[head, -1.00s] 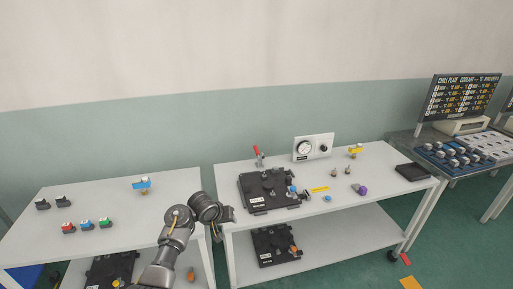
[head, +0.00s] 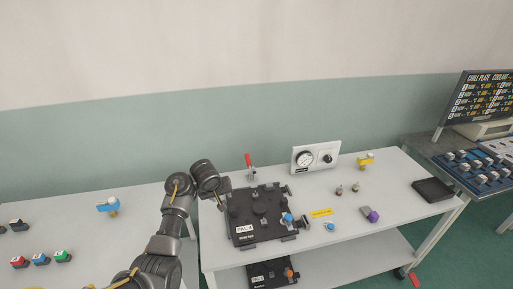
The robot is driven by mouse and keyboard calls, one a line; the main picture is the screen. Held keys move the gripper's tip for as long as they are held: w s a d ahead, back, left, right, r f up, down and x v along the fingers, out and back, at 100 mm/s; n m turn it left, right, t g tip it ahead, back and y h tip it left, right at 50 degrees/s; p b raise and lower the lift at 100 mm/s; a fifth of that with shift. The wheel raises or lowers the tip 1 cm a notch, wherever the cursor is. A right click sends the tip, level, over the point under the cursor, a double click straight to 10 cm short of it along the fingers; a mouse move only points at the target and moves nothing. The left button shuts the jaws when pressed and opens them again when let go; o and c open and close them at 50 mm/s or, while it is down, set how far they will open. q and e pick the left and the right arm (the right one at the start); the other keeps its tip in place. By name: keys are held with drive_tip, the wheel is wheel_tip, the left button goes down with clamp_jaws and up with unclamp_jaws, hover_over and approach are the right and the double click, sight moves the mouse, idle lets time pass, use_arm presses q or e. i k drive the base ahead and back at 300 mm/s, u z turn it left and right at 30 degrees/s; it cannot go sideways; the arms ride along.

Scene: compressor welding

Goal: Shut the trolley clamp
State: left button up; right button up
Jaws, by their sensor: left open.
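The trolley clamp (head: 250,166) stands at the back of the white trolley, behind the black pallet (head: 262,228). Its red handle points up, leaning slightly left. My left gripper (head: 221,203) is at the pallet's back left corner, left of and in front of the clamp. It points down to the right, and its fingers are small and dark in this view. It is open, and I see nothing held in it. The clamp's lower part is partly hidden near the pallet edge. My right gripper is not in view.
A gauge panel (head: 316,156) stands right of the clamp. Small fittings, a yellow label (head: 321,213) and a black tray (head: 433,190) lie on the trolley's right half. A second table with coloured blocks (head: 41,259) is at the left. A second pallet (head: 271,273) sits on the lower shelf.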

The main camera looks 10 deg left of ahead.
sight(252, 171)
drive_tip(key=i, duration=1.05)
drive_tip(key=u, duration=0.05)
